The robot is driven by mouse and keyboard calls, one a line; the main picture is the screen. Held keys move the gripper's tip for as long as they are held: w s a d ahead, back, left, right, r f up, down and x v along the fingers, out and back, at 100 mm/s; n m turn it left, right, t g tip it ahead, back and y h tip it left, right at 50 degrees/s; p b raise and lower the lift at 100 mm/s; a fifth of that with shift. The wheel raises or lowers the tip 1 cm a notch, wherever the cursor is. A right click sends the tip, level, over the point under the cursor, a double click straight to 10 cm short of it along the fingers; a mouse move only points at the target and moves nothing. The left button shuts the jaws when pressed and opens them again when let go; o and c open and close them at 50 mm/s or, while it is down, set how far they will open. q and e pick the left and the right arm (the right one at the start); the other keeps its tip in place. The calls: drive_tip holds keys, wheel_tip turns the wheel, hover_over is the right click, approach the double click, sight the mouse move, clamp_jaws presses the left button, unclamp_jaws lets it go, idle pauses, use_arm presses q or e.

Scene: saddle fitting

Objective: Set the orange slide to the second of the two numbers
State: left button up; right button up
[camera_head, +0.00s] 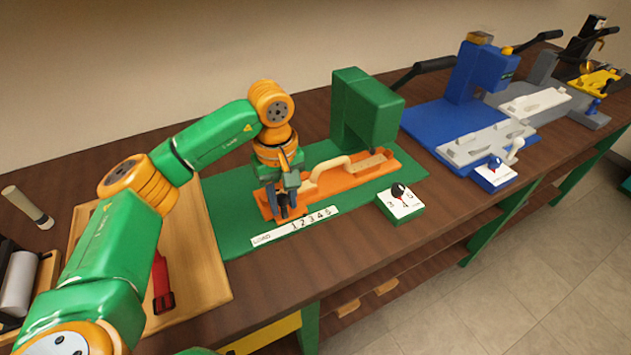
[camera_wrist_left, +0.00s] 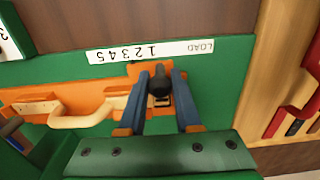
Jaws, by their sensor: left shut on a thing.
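The orange slide (camera_head: 350,178) lies on the green base plate (camera_head: 232,205), with a pale handle on top; it also shows in the wrist view (camera_wrist_left: 85,100). A white scale strip (camera_head: 295,227) reads LOAD, 1 2 3 4 5 along its near side; in the wrist view the strip (camera_wrist_left: 150,51) is upside down. My left gripper (camera_head: 288,210) is shut on a black knob (camera_wrist_left: 158,84) at the slide's LOAD-side end. In the wrist view the knob is near the 1. The exact slide reading is unclear. My right gripper is not in view.
A green press (camera_head: 365,110) stands behind the slide. A blue station (camera_head: 470,100) is farther right. A wooden tray (camera_head: 190,285) with a red tool lies left.

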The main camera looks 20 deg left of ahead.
sight(299, 211)
use_arm(q)
drive_tip(key=shift+w+d+p, duration=0.45)
drive_tip(key=shift+w+d, duration=0.7)
drive_tip(key=shift+w, duration=0.2)
drive_tip(key=shift+s+a, duration=0.3)
drive_tip(key=shift+f, duration=0.1)
drive_tip(key=o, duration=0.9)
